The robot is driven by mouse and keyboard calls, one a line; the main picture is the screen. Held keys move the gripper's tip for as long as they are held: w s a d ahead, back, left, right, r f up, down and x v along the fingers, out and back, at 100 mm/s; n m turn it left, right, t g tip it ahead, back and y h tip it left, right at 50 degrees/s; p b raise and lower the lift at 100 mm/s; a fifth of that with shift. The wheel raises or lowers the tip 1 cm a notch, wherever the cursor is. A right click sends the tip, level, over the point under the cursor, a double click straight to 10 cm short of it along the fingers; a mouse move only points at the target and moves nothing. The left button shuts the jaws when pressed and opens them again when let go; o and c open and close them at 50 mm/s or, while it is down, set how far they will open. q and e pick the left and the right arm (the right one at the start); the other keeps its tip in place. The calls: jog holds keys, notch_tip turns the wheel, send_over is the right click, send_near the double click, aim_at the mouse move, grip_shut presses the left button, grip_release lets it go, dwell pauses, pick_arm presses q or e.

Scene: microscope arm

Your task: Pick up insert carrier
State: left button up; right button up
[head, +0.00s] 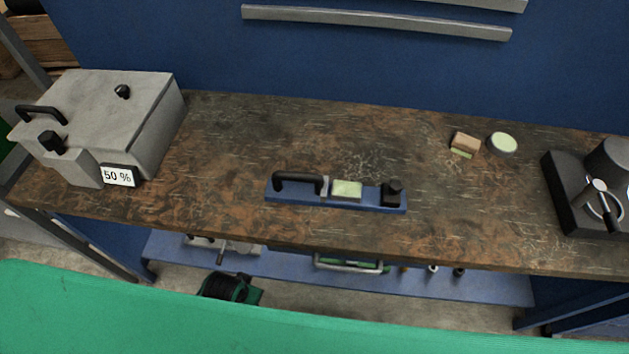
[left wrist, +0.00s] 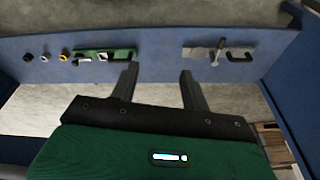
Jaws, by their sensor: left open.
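A long blue carrier (head: 330,201) lies on the brown workbench (head: 225,215), near its front edge at the middle in the head view. It bears a black bar handle on its left, a pale green block at its middle and a black knob on its right. It looks like the insert carrier. My left gripper (left wrist: 158,78) is open and empty in the left wrist view, in front of the lower shelf, with its two dark fingers wide apart. The blue carrier does not show in that view. Neither gripper shows in the head view.
A grey box (head: 95,105) with a 50 % label stands at the left. A small brown block (head: 465,142), a round pale-topped piece (head: 502,144) and a black device (head: 577,200) are at the right. The blue lower shelf (left wrist: 158,50) holds a green-based piece (left wrist: 105,54).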

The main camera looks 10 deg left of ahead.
pick_arm(q)
jog(key=w+d+r+m+t+p, duration=0.1)
jog(key=d+r+p, duration=0.1)
jog(key=r, duration=1.2)
jog(key=d+r+m+p, duration=0.1)
jog(key=r+p, duration=0.2)
jog(key=r, duration=1.1)
jog(key=w+d+r+m+t+h, duration=0.1)
jog(key=w+d+r+m+h, duration=0.1)
jog(key=w+d+r+m, duration=0.4)
jog(key=m+t+y, duration=0.2)
jog(key=m+y, duration=0.1)
jog(key=m, duration=0.4)
send_near(293, 176)
jog(key=x, duration=0.4)
jog(key=shift+w, duration=0.15)
jog(key=shift+w+a+f+p, duration=0.1)
jog(key=shift+w+f+p, duration=0.25)
jog(key=shift+f+p, duration=0.2)
jog(key=p+x, duration=0.1)
jog(key=x, duration=0.2)
jog(key=shift+f, duration=0.15)
jog(key=shift+w+f, duration=0.2)
jog(key=shift+f, duration=0.15)
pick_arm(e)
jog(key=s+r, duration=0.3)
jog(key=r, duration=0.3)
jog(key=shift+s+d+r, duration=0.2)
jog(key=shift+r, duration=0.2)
